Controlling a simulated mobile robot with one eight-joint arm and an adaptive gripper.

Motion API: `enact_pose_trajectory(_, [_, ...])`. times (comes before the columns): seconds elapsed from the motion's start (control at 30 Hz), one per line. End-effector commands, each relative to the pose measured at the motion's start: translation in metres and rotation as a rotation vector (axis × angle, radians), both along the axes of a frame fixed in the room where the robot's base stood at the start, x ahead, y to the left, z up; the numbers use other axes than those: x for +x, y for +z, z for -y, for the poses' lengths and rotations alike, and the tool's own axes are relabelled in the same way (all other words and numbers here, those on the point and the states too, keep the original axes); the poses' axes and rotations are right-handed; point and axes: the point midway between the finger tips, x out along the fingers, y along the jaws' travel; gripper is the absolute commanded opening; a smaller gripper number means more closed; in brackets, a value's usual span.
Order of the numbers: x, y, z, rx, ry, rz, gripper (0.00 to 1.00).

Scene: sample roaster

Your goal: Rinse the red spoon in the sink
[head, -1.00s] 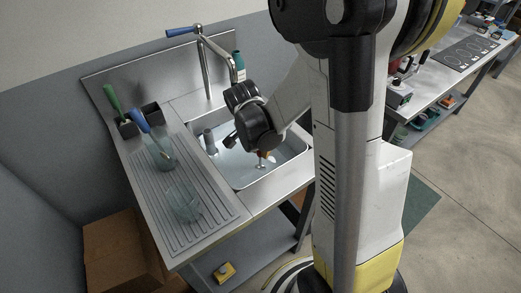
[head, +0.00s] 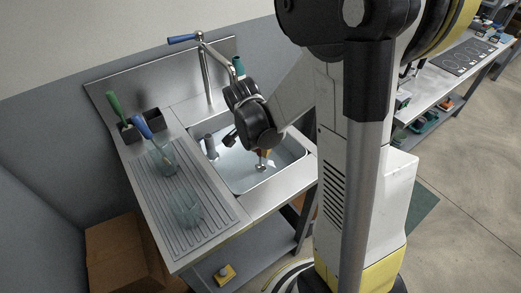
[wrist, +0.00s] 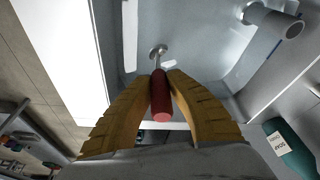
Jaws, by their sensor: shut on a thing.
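The red spoon (wrist: 160,98) is between the two yellow fingers of my gripper (wrist: 161,80) in the wrist view. The gripper is shut on its red handle. Its metal end points away from the gripper, over the sink. In the head view, the spoon's metal end (head: 261,168) shows below my gripper (head: 263,152), inside the outline of the sink basin (head: 236,185). I cannot tell whether the metal end touches water. The tap (head: 205,72) stands behind the basin, with a blue lever (head: 183,39).
A ribbed drainboard (head: 165,222) lies left of the basin, with two clear glass vessels on it. A dark holder (head: 131,133) with a green-handled brush stands at the back. A teal soap bottle (wrist: 290,145) shows right in the wrist view. A grey cylinder (wrist: 274,20) is in the basin.

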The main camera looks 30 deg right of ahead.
Motion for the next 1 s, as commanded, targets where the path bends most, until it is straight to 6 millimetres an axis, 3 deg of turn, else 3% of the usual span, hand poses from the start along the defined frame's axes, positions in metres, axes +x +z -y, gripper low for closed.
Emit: enact_pose_trajectory(1.0, [0.0, 0.093, 0.0, 0.0, 0.0, 0.0, 0.0])
